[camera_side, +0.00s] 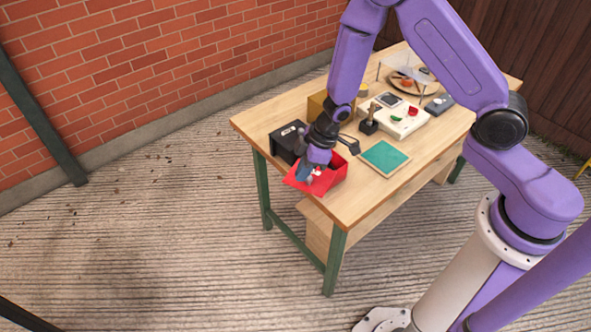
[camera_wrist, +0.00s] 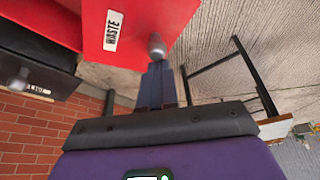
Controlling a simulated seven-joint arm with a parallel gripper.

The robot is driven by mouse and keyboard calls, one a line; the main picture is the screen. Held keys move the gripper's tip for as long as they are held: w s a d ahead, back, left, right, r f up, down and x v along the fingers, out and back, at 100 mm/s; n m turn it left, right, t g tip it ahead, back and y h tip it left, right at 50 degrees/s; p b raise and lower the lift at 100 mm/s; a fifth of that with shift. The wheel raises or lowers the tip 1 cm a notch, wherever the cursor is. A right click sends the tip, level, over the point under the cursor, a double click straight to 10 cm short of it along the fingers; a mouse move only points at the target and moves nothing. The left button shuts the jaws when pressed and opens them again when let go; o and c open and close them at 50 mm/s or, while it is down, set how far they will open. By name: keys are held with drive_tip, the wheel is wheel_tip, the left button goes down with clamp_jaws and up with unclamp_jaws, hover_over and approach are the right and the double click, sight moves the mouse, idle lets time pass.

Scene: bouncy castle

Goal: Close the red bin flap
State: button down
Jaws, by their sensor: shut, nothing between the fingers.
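The red bin (camera_side: 335,178) stands at the near left edge of the table. Its red flap (camera_side: 299,184) hangs out beyond the edge, tilted open. In the wrist view the flap (camera_wrist: 125,12) fills the top, with a white label reading "WASTE" (camera_wrist: 113,30) and a grey knob (camera_wrist: 157,46). My gripper (camera_side: 306,176) is at the flap, partly covering it in the side view. In the wrist view my gripper (camera_wrist: 158,68) has its fingers together, with nothing between them, and their tips are right by the knob. I cannot tell whether they touch it.
A black box (camera_side: 286,138) stands beside the bin; its front, with a knob and label, shows in the wrist view (camera_wrist: 40,62). A green pad (camera_side: 386,157) lies right of the bin. An ochre box (camera_side: 317,103) and a white device (camera_side: 402,122) stand farther back.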

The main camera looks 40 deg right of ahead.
sight(326, 172)
drive_tip(key=d+n, duration=0.1)
drive_tip(key=n, duration=0.1)
drive_tip(key=s+d+n+g, duration=0.1)
drive_tip(key=n, duration=0.1)
drive_tip(key=shift+s+d+y, duration=0.15)
drive_tip(key=shift+d+y, duration=0.15)
drive_tip(key=shift+d, duration=0.1)
drive_tip(key=d+n+g, duration=0.1)
drive_tip(key=n, duration=0.1)
drive_tip(key=d+n+g, duration=0.1)
drive_tip(key=d+n, duration=0.1)
drive_tip(key=shift+d+n, duration=0.25)
drive_tip(key=shift+n, duration=0.15)
drive_tip(key=shift+d, duration=0.3)
drive_tip(key=shift+w+d, duration=0.3)
drive_tip(key=shift+d, duration=0.35)
drive_tip(key=shift+w+d, duration=0.25)
drive_tip(key=shift+d, duration=0.5)
